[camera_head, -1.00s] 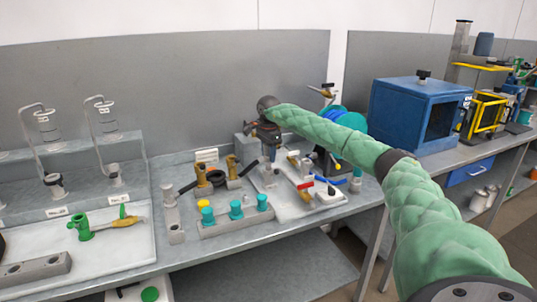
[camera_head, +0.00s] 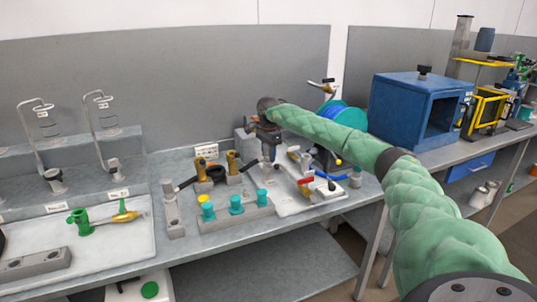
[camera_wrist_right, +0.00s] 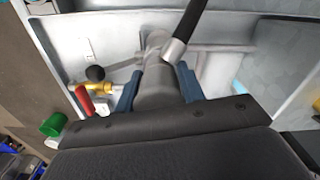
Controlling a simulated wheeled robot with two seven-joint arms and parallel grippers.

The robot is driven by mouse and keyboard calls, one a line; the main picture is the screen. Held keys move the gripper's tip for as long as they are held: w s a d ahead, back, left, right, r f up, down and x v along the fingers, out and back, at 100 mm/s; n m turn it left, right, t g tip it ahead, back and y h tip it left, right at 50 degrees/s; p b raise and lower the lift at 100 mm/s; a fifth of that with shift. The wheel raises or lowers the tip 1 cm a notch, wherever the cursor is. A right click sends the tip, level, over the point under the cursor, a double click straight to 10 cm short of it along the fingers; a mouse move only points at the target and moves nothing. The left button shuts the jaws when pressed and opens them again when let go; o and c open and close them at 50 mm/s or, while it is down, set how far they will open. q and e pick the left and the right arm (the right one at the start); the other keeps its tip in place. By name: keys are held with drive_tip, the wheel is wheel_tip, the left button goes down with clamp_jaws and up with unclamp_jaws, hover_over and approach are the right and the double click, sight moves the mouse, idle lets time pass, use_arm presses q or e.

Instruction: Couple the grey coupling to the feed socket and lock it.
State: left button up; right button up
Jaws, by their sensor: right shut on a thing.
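In the right wrist view the blue fingers of my right gripper (camera_wrist_right: 157,88) are shut on a grey cylindrical part (camera_wrist_right: 155,88), which looks like the grey coupling. A narrower grey piece (camera_wrist_right: 155,42) continues beyond it in the same line. I cannot tell whether this is the feed socket, or whether the two are joined or locked. A black bar with a silver end (camera_wrist_right: 174,48) lies against the held part. My left gripper is not in view.
A white tray (camera_head: 322,198) carries a red-handled valve (camera_head: 306,182). A blue box (camera_head: 408,115) stands right of my arm. The bench front at left holds another white tray (camera_head: 135,240).

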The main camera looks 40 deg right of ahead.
drive_tip(key=shift+f, duration=0.3)
idle(0.5)
drive_tip(key=o, duration=1.3)
drive_tip(key=shift+c, duration=0.3)
drive_tip(key=shift+r+p, duration=2.65)
drive_tip(key=shift+r, duration=2.35)
